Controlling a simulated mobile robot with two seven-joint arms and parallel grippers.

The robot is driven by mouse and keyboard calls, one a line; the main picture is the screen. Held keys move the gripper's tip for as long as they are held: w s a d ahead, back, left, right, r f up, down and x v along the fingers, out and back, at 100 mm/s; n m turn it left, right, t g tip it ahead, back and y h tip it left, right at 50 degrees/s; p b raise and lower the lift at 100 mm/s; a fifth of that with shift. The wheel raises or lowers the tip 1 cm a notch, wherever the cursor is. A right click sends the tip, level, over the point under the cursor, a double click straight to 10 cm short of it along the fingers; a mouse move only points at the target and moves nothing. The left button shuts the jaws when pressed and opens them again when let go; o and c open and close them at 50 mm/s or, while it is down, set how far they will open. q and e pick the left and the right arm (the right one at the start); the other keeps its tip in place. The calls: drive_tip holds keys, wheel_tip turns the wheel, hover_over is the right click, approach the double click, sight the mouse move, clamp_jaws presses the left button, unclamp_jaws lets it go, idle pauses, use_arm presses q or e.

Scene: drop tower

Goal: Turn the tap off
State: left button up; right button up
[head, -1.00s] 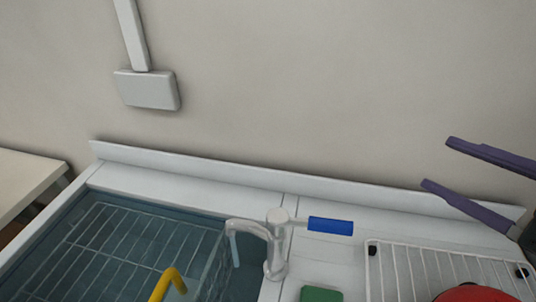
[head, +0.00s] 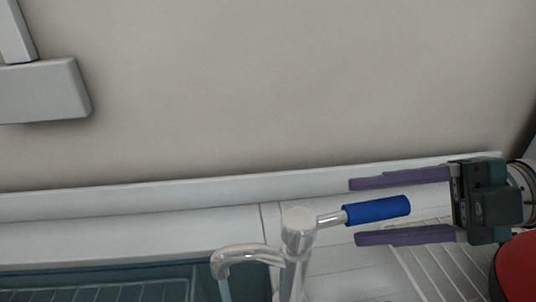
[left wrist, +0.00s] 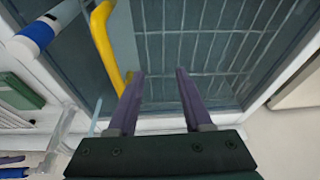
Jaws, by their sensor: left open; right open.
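The silver tap (head: 297,238) stands at the sink's edge in the head view. Its lever has a blue grip (head: 378,209) pointing right. A thin pale blue stream (head: 224,291) falls from the spout. My right gripper (head: 354,212) is open, its purple fingers pointing left. One finger shows above the blue grip and one below, with gaps; I cannot tell the depth match. My left gripper (left wrist: 160,73) is open and empty in the left wrist view, over the sink. The tap (left wrist: 55,140) is at lower left there.
The sink basin (head: 95,268) is at lower left, with a wire rack in it. A white wire rack (head: 440,262) and a red thing (head: 518,268) are at lower right. The left wrist view shows a yellow curved thing (left wrist: 104,45) and a green block (left wrist: 20,97). The wall is behind.

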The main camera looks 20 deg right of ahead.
sight(347, 213)
drive_tip(key=shift+x, duration=1.8)
drive_tip(key=shift+c, duration=0.2)
clamp_jaws()
